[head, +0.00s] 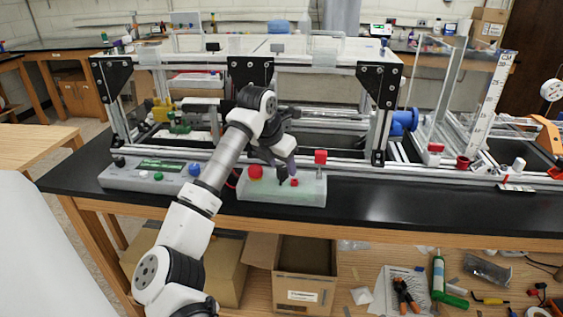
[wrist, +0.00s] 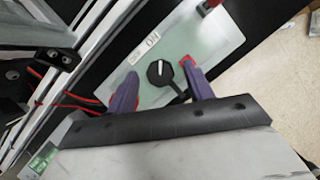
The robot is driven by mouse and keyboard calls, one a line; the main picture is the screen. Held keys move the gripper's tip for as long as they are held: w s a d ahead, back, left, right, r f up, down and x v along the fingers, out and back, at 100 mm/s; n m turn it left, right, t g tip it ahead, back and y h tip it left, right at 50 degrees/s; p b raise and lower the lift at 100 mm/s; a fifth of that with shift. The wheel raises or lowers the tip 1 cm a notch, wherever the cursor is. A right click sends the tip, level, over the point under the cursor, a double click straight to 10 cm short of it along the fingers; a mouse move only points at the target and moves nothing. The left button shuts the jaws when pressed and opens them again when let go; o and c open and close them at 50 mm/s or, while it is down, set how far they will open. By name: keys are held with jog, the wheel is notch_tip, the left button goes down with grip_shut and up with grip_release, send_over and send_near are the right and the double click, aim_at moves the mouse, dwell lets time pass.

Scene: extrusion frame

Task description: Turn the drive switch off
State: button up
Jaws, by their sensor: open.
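A black rotary knob (wrist: 160,72) with a white pointer line sits on a pale green control box, and I take it to be the drive switch. Its pointer runs nearly up and down in the wrist view. The box (wrist: 208,42) also shows in the head view (head: 312,193), at the bench's front edge. My gripper (wrist: 160,69) is open, with one purple finger on each side of the knob and visible gaps between. In the head view my gripper (head: 284,178) points down at the box and mostly hides the knob. I cannot tell its exact height.
A red mushroom button (head: 256,172) and a red block-like part (head: 320,157) stand at either end of the box. A second control panel (head: 150,175) lies to the left. The extrusion frame (head: 345,140) rises behind. Black bench top (head: 420,205) is clear to the right.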

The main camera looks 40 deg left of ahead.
jog(key=shift+w+f, duration=0.15)
jog(key=shift+f, duration=0.2)
jog(key=shift+c, duration=0.4)
jog(key=c, duration=0.9)
